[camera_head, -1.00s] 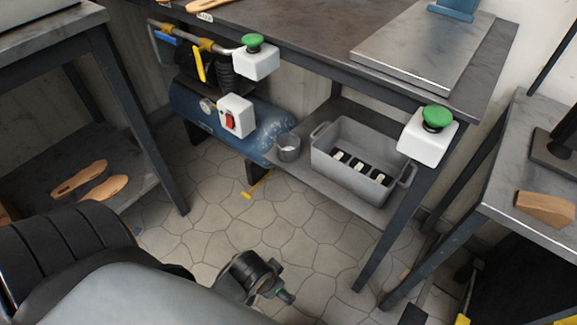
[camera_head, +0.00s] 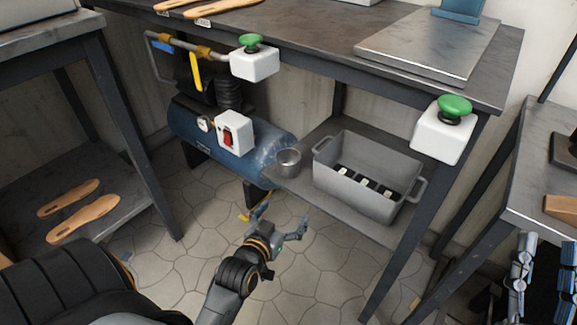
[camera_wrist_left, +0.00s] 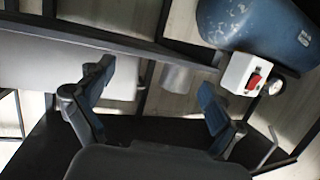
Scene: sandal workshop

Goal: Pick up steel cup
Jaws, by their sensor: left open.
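The steel cup (camera_head: 288,161) stands upright on the lower shelf (camera_head: 340,213), at its left end beside the grey crate. My left gripper (camera_head: 282,217) is open and empty, in front of and below the cup in the head view, apart from it. In the left wrist view the cup (camera_wrist_left: 177,78) appears beyond the gap between the open fingers (camera_wrist_left: 155,79), closer to the right finger.
The grey crate (camera_head: 345,193) holding several dark and white items stands right of the cup. A blue compressor tank (camera_head: 262,152) is close on the left. The workbench top (camera_head: 320,40) overhangs the shelf, with a table leg (camera_head: 398,255) at right. Floor in front is clear.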

